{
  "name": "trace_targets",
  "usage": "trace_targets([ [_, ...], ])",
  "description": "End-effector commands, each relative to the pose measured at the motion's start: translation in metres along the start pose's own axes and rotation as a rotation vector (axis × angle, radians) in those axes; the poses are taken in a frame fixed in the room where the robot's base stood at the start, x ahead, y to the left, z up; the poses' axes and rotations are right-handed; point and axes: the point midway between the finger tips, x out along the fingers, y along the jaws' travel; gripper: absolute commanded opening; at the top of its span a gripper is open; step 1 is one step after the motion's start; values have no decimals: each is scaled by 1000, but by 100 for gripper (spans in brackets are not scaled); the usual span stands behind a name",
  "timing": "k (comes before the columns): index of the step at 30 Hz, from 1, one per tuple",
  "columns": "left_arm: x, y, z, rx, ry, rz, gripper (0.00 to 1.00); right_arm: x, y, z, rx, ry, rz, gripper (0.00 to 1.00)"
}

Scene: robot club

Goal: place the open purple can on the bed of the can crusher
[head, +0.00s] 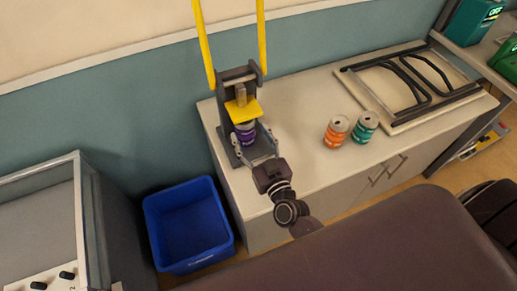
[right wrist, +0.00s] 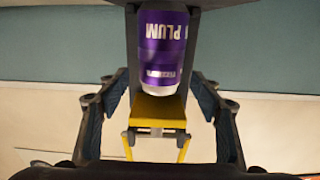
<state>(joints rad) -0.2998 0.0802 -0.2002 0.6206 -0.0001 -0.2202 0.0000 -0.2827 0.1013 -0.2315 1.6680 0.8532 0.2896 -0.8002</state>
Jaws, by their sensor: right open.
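The purple can (head: 246,134) stands upright on the bed of the dark grey can crusher (head: 223,128), under its yellow press plate (head: 243,110). In the right wrist view, which looks upside down, the can (right wrist: 164,50) shows a purple label reading "PLUM" and the plate (right wrist: 160,110) is on the far side of its top end. My right gripper (head: 255,146) is open in front of the crusher. Its two fingers (right wrist: 160,92) are spread wide to either side of the can, with gaps. Whether the can's top is open is hidden. My left gripper is out of view.
An orange can (head: 334,134) and a teal can (head: 363,130) stand on the white counter (head: 300,100) to the right. A board with black bars (head: 405,85) lies behind them. A blue bin (head: 190,225) stands on the floor at the left. Yellow handles (head: 203,42) rise above the crusher.

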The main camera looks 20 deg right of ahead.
Motion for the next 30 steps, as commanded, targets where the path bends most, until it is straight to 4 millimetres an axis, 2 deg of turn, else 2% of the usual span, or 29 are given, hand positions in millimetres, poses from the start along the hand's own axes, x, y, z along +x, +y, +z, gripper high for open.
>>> trace_targets([
  [1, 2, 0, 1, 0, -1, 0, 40, -13, 0, 2, -1, -2, 0, 59],
  [6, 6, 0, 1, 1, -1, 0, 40, -45, 0, 2, -1, -2, -1, 59],
  [12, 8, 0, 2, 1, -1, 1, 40, -65, 0, 0, -1, 0, -1, 59],
  [30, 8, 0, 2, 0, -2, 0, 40, -69, 0, 0, -1, 0, -1, 59],
])
